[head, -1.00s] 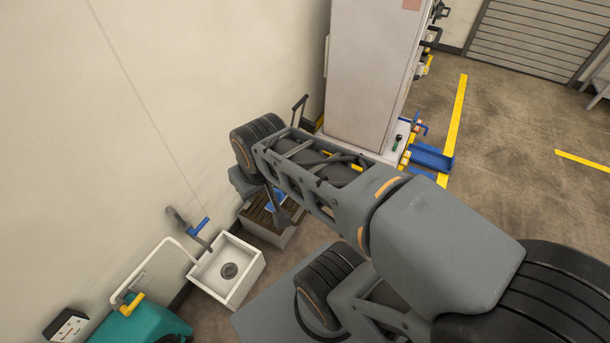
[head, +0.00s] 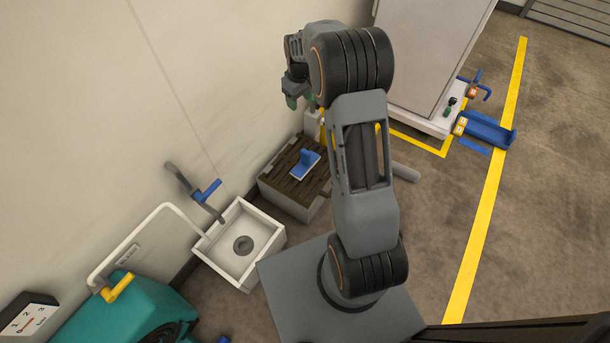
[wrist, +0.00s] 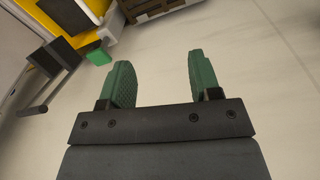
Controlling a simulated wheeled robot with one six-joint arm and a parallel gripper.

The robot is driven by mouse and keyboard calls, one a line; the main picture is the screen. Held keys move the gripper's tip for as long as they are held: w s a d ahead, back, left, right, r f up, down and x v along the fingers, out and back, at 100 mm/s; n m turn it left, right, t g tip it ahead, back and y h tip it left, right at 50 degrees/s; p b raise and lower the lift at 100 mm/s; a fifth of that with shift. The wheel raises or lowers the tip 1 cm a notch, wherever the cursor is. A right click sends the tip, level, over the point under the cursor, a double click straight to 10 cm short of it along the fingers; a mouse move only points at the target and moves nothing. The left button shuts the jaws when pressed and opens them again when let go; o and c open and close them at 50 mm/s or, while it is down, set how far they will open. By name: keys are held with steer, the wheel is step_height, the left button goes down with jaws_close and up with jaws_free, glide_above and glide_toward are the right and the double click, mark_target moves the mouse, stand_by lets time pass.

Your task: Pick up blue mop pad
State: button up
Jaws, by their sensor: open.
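The blue mop pad (head: 305,165) lies on the dark slatted top of a low grey box (head: 275,185) by the wall. It has a raised blue grip on top and a pale lower edge. My gripper (head: 292,99) is raised near the wall, above and behind the pad, apart from it. In the wrist view my gripper (wrist: 158,80) shows two green fingers spread wide with nothing between them. The mop pad cannot be made out in the wrist view.
A teal machine (head: 125,312) is at the lower left. A tall grey cabinet (head: 430,55) stands behind right. Open floor (head: 545,220) lies right.

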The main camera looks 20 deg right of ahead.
steer(key=w+d+f+n+b, duration=0.1)
steer(key=w+d+f+b, duration=0.15)
steer(key=f, duration=0.75)
steer(key=w+d+f+b, duration=0.1)
steer(key=w+f+b, duration=0.15)
steer(key=f, duration=0.75)
steer(key=g+b, duration=0.1)
steer(key=b, duration=0.3)
glide_above(306, 151)
steer(key=shift+n, duration=0.3)
steer(key=f, duration=1)
steer(key=shift+s+a+f, duration=0.1)
steer(key=shift+s+a, duration=0.05)
steer(key=shift+s, duration=0.05)
steer(key=shift+w+f+b, duration=0.2)
steer(key=shift+f+b, duration=1.5)
steer(key=shift+f, duration=1.45)
jaws_close()
